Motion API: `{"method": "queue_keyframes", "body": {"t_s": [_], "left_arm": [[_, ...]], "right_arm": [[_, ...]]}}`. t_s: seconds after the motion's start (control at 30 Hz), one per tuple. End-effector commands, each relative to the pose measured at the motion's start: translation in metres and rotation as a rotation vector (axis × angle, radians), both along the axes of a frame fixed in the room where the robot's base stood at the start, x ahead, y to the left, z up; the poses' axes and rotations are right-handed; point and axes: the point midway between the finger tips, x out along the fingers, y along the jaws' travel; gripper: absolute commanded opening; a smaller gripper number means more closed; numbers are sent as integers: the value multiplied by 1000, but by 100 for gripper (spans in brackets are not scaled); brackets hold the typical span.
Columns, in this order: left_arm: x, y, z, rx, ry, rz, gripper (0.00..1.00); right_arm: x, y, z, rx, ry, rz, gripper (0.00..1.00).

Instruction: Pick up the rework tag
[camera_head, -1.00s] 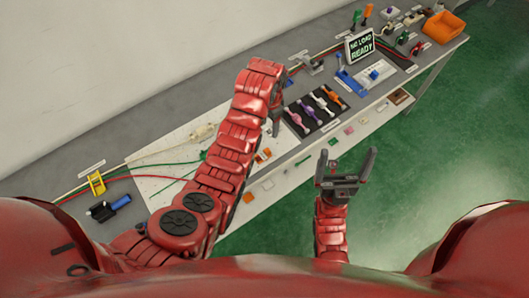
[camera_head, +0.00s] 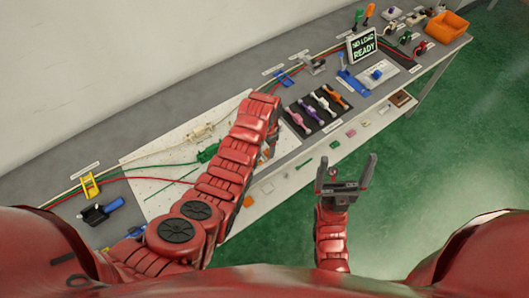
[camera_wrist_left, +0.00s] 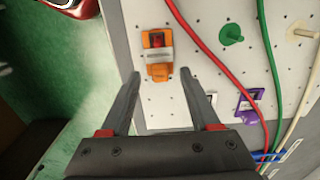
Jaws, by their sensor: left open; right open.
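I cannot read any label that names the rework tag. An orange piece with a red inset and a pale band (camera_wrist_left: 157,52) lies on the white perforated board (camera_wrist_left: 205,65) in the left wrist view. My left gripper (camera_wrist_left: 160,74) is open, with the orange piece's lower end between its fingertips as seen there; contact cannot be told. In the head view my left arm hides most of this gripper and the piece. My right gripper (camera_head: 346,162) is open and empty, over the green floor in front of the table.
Red, green and white cables run across the board beside a green peg (camera_wrist_left: 231,34) and a purple clip (camera_wrist_left: 247,102). A black mat (camera_head: 318,110) with several coloured levers lies to the right. A sign (camera_head: 361,45) and an orange bin (camera_head: 446,27) stand farther back.

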Motion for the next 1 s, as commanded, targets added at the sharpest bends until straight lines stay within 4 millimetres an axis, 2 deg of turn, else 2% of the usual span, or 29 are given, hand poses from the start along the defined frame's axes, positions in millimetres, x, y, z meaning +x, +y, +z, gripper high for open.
{"method": "queue_keyframes", "body": {"t_s": [0.23, 0.57, 0.9, 1.0], "left_arm": [[0, -1, -17, 0, 1, 0, 62], [0, -1, -20, -1, -2, -1, 62], [0, -1, -20, -1, -2, -1, 1], [0, -1, -20, -1, -2, -1, 0]], "right_arm": [[0, 0, 7, 0, 1, 0, 100], [0, 0, 7, 0, 1, 0, 100], [0, 0, 7, 0, 1, 0, 100], [0, 0, 7, 0, 1, 0, 100]]}}
